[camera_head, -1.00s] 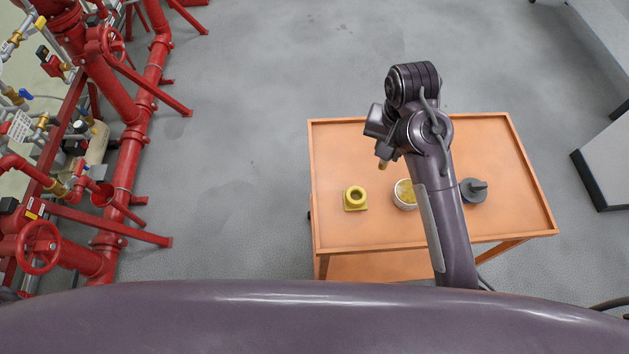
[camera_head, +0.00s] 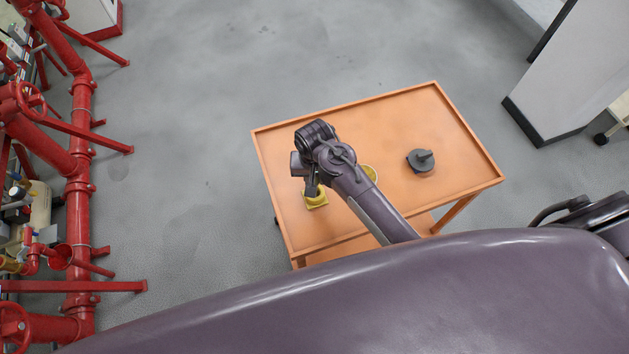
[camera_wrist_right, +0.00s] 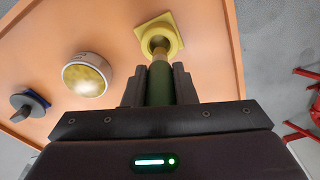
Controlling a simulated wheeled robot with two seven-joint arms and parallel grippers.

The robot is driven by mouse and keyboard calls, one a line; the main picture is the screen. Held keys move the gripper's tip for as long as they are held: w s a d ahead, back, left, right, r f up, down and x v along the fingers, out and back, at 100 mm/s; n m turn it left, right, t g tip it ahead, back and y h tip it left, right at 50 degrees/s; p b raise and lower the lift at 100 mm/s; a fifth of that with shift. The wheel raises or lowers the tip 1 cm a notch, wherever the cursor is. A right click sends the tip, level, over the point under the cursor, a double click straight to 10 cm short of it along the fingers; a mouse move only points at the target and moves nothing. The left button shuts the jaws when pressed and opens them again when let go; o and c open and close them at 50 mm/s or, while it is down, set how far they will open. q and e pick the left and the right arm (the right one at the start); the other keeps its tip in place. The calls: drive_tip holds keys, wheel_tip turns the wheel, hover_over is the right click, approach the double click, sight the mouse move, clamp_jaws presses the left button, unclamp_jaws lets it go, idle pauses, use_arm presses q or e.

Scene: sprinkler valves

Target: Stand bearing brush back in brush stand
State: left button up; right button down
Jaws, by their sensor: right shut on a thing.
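The bearing brush (camera_wrist_right: 159,86) has a green handle and a brass-coloured lower part; my right gripper (camera_wrist_right: 158,72) is shut on the handle. The brush stand (camera_wrist_right: 168,28) is a yellow cup on a square base; it also shows in the head view (camera_head: 317,203), partly behind my right gripper (camera_head: 311,192). In the wrist view the brush's lower end overlaps the mouth of the stand. I cannot tell whether it is inside or just above. My left gripper is not in view.
The orange cart (camera_head: 400,112) carries a white tub with yellow contents (camera_wrist_right: 88,76) and a dark grey round part with a handle (camera_head: 421,161). The tub is partly behind my right arm in the head view. Red pipework (camera_head: 80,200) stands at the left.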

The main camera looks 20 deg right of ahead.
sight(315, 183)
wheel_tip(315, 183, down, 3)
drive_tip(key=shift+f+p, duration=0.1)
drive_tip(key=shift+p, duration=0.25)
drive_tip(key=shift+f, duration=0.35)
drive_tip(key=shift+f, duration=0.1)
drive_tip(key=c, duration=1.2)
unclamp_jaws()
drive_tip(key=shift+r, duration=0.55)
drive_tip(key=r, duration=0.3)
drive_tip(key=r+b, duration=0.1)
drive_tip(key=r, duration=0.3)
drive_tip(key=r+b, duration=0.1)
drive_tip(key=r, duration=0.3)
drive_tip(key=shift+s+a, duration=0.15)
drive_tip(key=shift+s, duration=0.25)
